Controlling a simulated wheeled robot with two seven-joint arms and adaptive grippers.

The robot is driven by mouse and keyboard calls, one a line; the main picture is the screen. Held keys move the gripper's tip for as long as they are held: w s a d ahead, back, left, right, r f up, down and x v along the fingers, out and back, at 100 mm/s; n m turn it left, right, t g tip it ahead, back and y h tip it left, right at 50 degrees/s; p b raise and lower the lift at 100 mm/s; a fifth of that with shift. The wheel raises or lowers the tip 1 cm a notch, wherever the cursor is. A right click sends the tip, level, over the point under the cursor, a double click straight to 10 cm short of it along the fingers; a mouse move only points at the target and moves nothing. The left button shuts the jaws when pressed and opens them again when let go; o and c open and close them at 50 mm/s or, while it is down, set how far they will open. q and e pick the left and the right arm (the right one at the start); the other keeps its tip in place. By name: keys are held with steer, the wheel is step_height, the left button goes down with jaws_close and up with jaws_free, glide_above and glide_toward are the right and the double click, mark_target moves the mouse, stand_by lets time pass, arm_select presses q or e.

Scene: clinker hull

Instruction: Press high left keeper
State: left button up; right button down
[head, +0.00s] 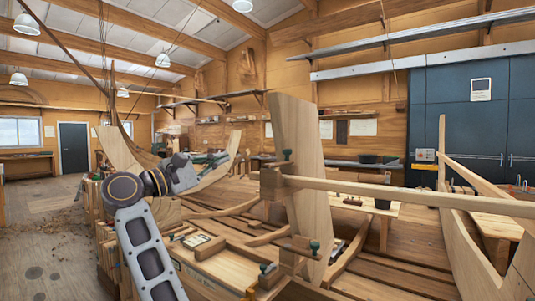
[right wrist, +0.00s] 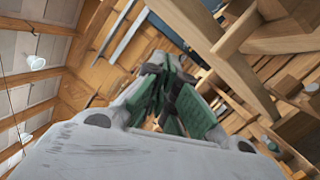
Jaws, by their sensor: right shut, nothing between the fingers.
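My right gripper (head: 218,158) is at left of centre in the head view, raised above the bench, its green fingers shut and empty. In the right wrist view the fingers (right wrist: 172,88) are together. A wooden keeper block with a dark green knob (head: 287,155) sits high on the upright plank, to the right of the gripper and apart from it. A lower block with a green knob (head: 314,245) sits near the plank's foot. Which one is the high left keeper is not certain. My left gripper is not in view.
A wide upright plank (head: 298,120) stands right of the gripper. A long wooden bar (head: 420,198) runs rightward from it. Another green-knobbed block (head: 266,268) is low in front. Curved hull timber (head: 120,150) rises behind the arm. Open floor (head: 50,245) lies at left.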

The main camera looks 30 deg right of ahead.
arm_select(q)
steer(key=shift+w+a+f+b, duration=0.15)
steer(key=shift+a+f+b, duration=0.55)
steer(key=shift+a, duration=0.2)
arm_select(e)
steer(key=s+r+m+y, duration=0.3)
steer(key=s+r+m, duration=0.1)
steer(key=s, duration=0.3)
steer(key=shift+a+r+m+t+y, duration=0.2)
steer(key=shift+a+m+t+y, duration=0.15)
steer(key=shift+m, duration=0.25)
